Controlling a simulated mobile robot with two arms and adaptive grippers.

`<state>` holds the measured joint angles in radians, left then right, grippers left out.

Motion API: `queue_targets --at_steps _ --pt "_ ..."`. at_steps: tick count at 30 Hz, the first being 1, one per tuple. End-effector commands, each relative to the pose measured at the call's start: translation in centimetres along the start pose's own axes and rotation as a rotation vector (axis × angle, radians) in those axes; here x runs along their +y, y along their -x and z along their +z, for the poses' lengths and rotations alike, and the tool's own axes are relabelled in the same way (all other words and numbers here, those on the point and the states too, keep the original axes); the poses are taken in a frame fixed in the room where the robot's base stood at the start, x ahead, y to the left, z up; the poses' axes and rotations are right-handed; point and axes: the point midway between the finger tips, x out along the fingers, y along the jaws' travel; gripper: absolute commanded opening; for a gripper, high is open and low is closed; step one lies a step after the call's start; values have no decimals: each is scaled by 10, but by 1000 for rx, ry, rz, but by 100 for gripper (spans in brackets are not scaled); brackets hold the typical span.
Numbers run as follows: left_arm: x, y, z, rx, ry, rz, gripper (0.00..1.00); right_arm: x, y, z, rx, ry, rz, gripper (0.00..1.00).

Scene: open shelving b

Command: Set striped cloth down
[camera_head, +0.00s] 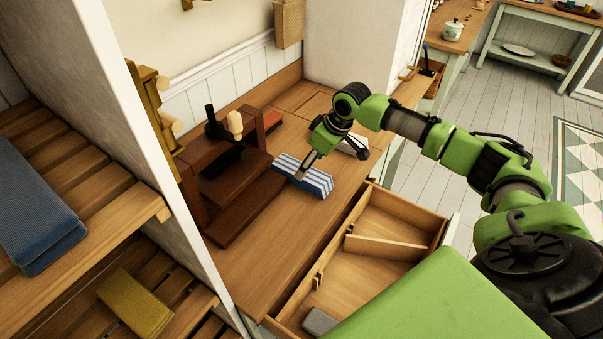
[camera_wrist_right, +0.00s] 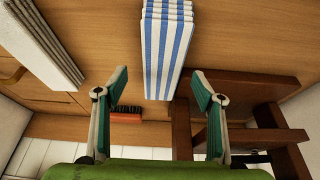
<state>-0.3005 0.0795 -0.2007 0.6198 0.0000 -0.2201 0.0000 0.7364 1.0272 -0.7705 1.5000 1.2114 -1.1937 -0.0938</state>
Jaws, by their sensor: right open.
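The striped cloth (camera_head: 316,181), folded, blue and white, lies on the wooden counter (camera_head: 290,245) beside a dark brown wooden stand. In the right wrist view the striped cloth (camera_wrist_right: 167,45) runs up from between the fingertips of my open right gripper (camera_wrist_right: 160,82). A gap shows on the left of the cloth; the right fingertip is close to its edge, and I cannot tell whether it touches. My left gripper is not in view.
A pale folded cloth (camera_head: 355,148) lies right of the gripper; the dark stand (camera_head: 215,180) is to its left. A red-orange brush (camera_wrist_right: 125,114) lies behind. An open drawer (camera_head: 335,255) juts out in front. A shelf unit with a blue cloth (camera_head: 35,210) stands at left.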

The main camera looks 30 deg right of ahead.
Motion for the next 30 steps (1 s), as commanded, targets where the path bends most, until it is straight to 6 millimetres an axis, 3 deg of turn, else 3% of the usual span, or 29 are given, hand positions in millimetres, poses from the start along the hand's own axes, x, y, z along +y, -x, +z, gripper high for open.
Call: queue_targets --at_steps 8,12,21,26,30 --pt "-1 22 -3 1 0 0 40 -6 -30 -5 -2 0 -3 62" --pt "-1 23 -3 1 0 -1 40 -4 -48 -4 0 0 -1 62" --pt "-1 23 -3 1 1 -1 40 -4 -53 -3 1 1 0 62" --pt "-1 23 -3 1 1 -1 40 -4 -53 -3 1 1 0 21" --pt "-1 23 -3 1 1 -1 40 -4 -53 -3 1 1 0 17"
